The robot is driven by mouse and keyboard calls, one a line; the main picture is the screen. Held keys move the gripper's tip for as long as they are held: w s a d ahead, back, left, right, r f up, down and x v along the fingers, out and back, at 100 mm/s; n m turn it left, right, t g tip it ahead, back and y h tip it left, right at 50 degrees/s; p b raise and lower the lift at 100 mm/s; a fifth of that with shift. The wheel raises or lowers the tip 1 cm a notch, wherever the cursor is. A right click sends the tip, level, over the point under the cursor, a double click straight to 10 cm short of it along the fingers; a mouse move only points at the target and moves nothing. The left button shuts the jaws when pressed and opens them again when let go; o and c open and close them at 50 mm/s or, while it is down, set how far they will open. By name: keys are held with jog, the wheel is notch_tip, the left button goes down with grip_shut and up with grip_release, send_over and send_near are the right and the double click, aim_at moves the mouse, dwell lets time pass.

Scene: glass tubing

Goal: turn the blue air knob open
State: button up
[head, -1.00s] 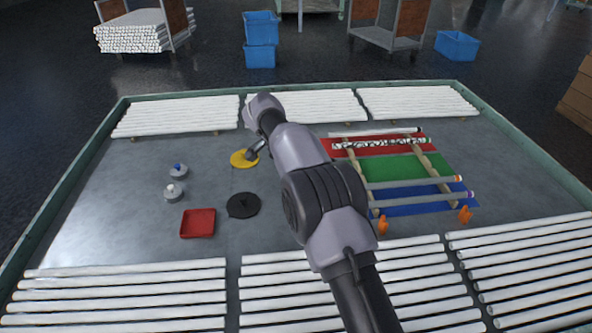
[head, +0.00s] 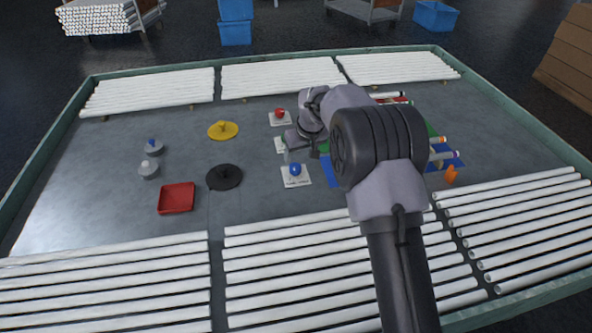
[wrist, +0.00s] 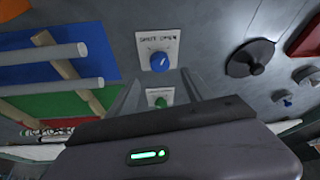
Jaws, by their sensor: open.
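The blue air knob (head: 295,169) sits on a white square plate on the table, left of my arm in the head view. In the wrist view the blue knob (wrist: 159,61) lies ahead, with a light pointer mark and "SHUT" and "OPEN" lettered on its plate (wrist: 157,40). My gripper (head: 285,155) is just beyond the blue knob's plate in the head view. In the wrist view its two fingers (wrist: 160,84) are apart and empty, with a green knob (wrist: 160,101) showing between them. The blue knob is not between the fingers.
A red knob (head: 280,113) stands on a farther plate. A black disc (head: 224,177), yellow disc (head: 223,130) and red tray (head: 177,198) lie to the left. Tubes on wooden rests over coloured mats (wrist: 60,60) are beside the knobs. White tubes line the table's front and back.

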aim_at(295, 167)
jog(key=b+x, duration=0.2)
jog(key=x, duration=0.6)
jog(key=shift+f, duration=0.1)
grip_shut()
jog(key=shift+a+m+h, duration=0.1)
jog(key=shift+m+h, duration=0.2)
jog(key=shift+m, duration=0.4)
jog(key=m+h, duration=0.1)
jog(key=m, duration=0.2)
jog(key=shift+p, duration=0.3)
grip_release()
jog(key=p+v, duration=0.6)
jog(key=v, duration=1.1)
jog(key=shift+s+a, duration=0.25)
jog(key=shift+s, duration=0.05)
